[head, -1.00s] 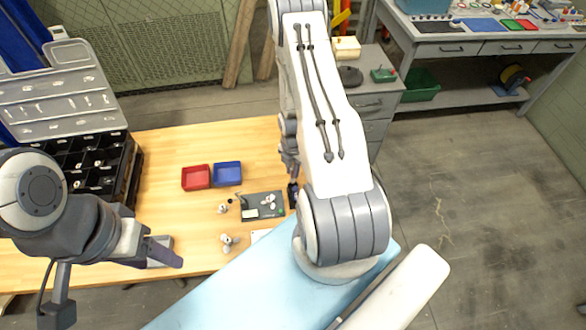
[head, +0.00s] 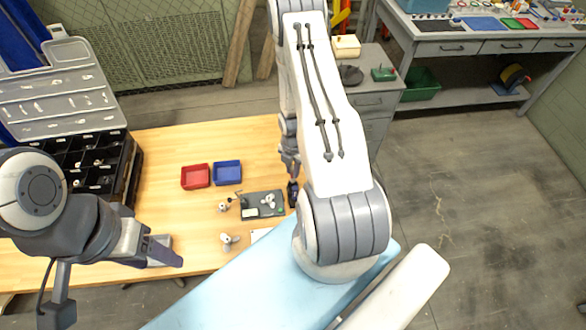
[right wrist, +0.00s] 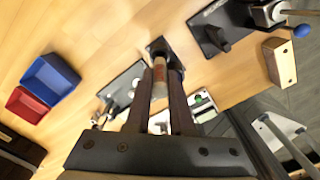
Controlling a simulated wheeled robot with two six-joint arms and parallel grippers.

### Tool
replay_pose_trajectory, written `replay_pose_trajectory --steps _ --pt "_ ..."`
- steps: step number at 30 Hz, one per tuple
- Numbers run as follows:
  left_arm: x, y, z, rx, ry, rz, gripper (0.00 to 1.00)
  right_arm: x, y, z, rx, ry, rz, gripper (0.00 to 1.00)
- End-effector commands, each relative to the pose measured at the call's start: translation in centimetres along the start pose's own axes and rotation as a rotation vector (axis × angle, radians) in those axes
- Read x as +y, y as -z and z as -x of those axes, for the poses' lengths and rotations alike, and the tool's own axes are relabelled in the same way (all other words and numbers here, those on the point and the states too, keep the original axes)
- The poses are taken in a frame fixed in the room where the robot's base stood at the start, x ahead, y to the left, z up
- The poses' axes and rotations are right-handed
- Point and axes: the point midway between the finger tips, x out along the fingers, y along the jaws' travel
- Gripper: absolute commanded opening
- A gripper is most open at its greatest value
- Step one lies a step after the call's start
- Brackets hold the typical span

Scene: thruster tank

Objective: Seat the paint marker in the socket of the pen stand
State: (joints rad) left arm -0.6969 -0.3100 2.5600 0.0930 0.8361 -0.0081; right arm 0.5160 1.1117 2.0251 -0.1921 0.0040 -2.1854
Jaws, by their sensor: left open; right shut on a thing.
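The paint marker (right wrist: 159,82), a pale cylinder with an orange-brown band, is between the fingers of my right gripper (right wrist: 163,85) in the right wrist view. The gripper is shut on it. The far end of the marker points at a small black block (right wrist: 157,45) that looks like the pen stand. The socket is hidden, and I cannot tell whether the marker is in it or above it. In the head view my right gripper (head: 291,172) is small and partly hidden by my arm, above a dark object (head: 292,194). My left gripper (head: 163,252) is open and empty by the table's front edge.
A red bin (head: 195,177) and a blue bin (head: 228,173) stand left of a dark tray (head: 249,212) holding white parts. A white part (head: 229,240) lies near the front edge. A black compartment organiser (head: 127,165) stands at the left.

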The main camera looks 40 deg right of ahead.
Motion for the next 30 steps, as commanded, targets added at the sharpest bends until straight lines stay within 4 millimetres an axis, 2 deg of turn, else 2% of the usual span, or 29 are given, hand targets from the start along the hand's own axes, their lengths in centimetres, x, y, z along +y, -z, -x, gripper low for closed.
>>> replay_pose_trajectory --steps 13,30 --pt "-0.1 -0.1 -1.2 0.000 0.000 0.000 0.59 0.0 0.0 -1.3 0.000 0.000 0.000 0.00" --pt "-0.1 -0.1 -1.5 0.000 0.000 0.000 0.59 0.0 0.0 -1.7 0.000 0.000 0.000 0.00"
